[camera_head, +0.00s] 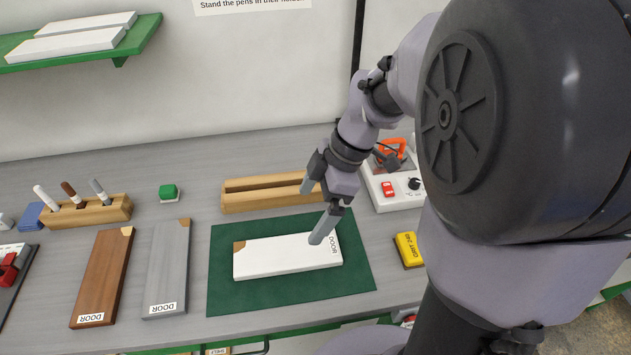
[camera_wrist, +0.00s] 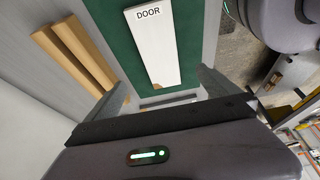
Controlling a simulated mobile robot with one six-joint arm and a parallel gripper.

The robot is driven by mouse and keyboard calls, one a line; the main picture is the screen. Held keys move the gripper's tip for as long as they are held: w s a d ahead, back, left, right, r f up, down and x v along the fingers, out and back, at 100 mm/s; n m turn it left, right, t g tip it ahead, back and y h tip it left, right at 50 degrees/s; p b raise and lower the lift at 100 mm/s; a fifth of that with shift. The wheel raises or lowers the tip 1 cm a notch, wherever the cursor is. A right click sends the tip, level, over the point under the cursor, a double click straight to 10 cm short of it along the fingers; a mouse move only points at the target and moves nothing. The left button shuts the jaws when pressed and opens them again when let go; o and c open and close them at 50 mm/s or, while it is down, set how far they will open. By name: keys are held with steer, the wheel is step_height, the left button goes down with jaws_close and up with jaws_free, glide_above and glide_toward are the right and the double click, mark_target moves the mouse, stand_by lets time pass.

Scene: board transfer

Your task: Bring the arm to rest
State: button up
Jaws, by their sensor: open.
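My gripper (camera_head: 311,214) is open and empty, above the right part of the green mat. One finger is in front of the white board's labelled end in the head view. In the wrist view my gripper (camera_wrist: 163,82) has its two fingers wide apart, with nothing between them. The white board (camera_head: 280,257), labelled DOOR and with one tan corner, lies flat on the green mat (camera_head: 228,292). The board also shows in the wrist view (camera_wrist: 155,50). Whether a fingertip touches the board is hard to tell, but it looks clear.
An empty wooden slotted holder (camera_head: 250,203) stands behind the mat. Brown (camera_head: 103,275) and grey (camera_head: 167,268) boards lie to its left. A green shelf (camera_head: 140,42) holds white boards.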

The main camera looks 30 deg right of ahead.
steer(key=v, duration=0.3)
steer(key=shift+p, duration=0.3)
steer(key=s+a+r+m+t+h, duration=0.1)
steer(key=s+a+r+m+t, duration=0.1)
steer(key=s+a+m, duration=0.3)
steer(key=s+a+r+m+t+h+b, duration=0.1)
steer(key=s+a+m, duration=0.4)
steer(key=m, duration=0.8)
step_height(320, 180, up, 2)
steer(key=shift+s+a+r+m+t, duration=0.1)
steer(key=shift+s+a+m+t, duration=0.15)
steer(key=shift+a+m+t, duration=0.35)
